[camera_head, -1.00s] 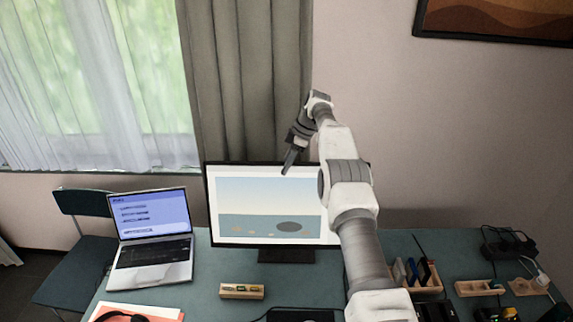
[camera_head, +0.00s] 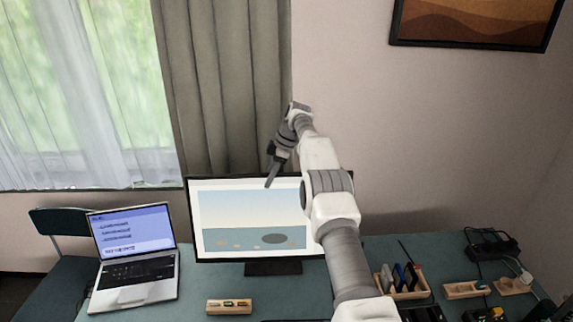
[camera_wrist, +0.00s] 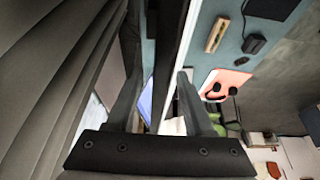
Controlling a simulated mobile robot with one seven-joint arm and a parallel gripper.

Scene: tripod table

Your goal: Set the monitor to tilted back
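The monitor (camera_head: 228,212) stands on the desk, its lit screen facing me and its right side hidden behind my arm. It looks close to upright; its exact tilt is hard to tell. My gripper (camera_head: 269,182) points down at the monitor's top edge, near the middle. In the wrist view, my gripper (camera_wrist: 161,76) is open, with its two fingers apart. The monitor's thin dark edge (camera_wrist: 181,42) runs through the gap between them. I cannot tell whether either finger touches it.
An open laptop (camera_head: 135,268) stands left of the monitor. A small wooden holder (camera_head: 229,307) lies in front. Wooden organizers (camera_head: 466,290) and a black adapter (camera_head: 492,244) with cables sit at the right. A curtain (camera_head: 222,90) hangs close behind the monitor.

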